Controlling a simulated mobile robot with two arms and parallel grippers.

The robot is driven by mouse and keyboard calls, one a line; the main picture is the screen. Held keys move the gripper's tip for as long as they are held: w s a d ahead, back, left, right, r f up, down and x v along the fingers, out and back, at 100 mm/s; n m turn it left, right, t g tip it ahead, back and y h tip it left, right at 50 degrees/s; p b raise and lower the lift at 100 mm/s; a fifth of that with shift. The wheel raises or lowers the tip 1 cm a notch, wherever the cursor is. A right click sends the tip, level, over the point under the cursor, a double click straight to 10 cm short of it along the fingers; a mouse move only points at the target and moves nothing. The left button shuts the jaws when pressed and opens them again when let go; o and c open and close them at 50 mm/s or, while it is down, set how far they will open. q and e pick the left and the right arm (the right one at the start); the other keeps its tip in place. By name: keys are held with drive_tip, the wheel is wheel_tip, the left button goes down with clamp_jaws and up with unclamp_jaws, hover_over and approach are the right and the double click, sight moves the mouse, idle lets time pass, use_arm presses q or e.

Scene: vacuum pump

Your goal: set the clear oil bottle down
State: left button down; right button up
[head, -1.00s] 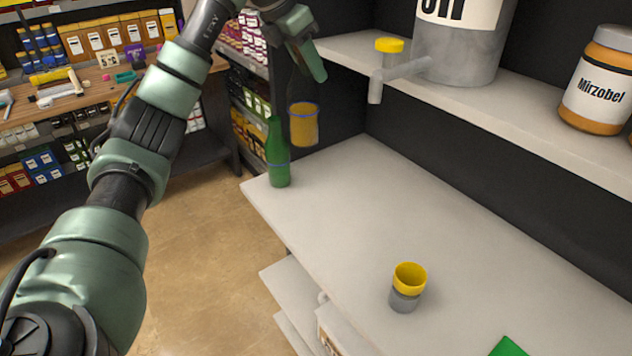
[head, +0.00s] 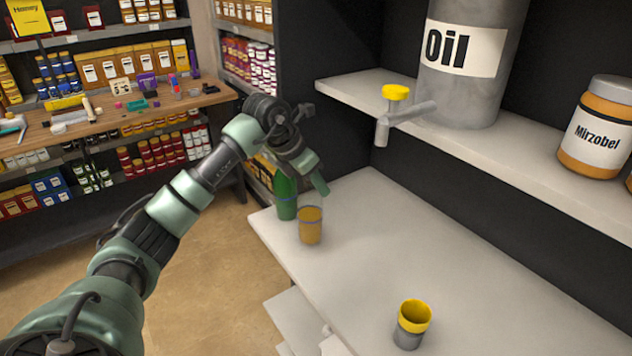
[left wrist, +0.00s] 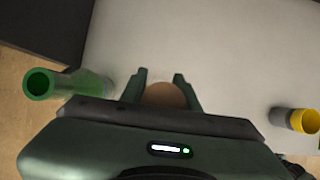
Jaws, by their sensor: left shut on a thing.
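The clear oil bottle (head: 311,227) shows as an amber body with a blue rim line; its see-through upper part is hard to make out. My left gripper (head: 308,187) is above it and shut on its upper part. The bottle looks upright, low over or on the pale counter (head: 370,255) near its left end; I cannot tell whether its base touches. In the left wrist view, the amber oil (left wrist: 165,96) shows between the two fingers (left wrist: 163,78). My right gripper is not in view.
A green bottle (head: 287,207) stands close beside the clear bottle, near the counter's left edge. A grey cup with yellow rim (head: 410,328) stands at the front. A shelf above bears an oil tank (head: 455,95), its spout (head: 392,125) and a Mirzobel jar (head: 600,130). The middle counter is clear.

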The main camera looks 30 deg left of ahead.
use_arm(q)
drive_tip(key=shift+f, duration=0.2)
drive_tip(key=c, duration=1.5)
unclamp_jaws()
drive_tip(key=shift+f, duration=0.15)
drive_tip(key=o, duration=0.5)
drive_tip(key=shift+c, duration=0.2)
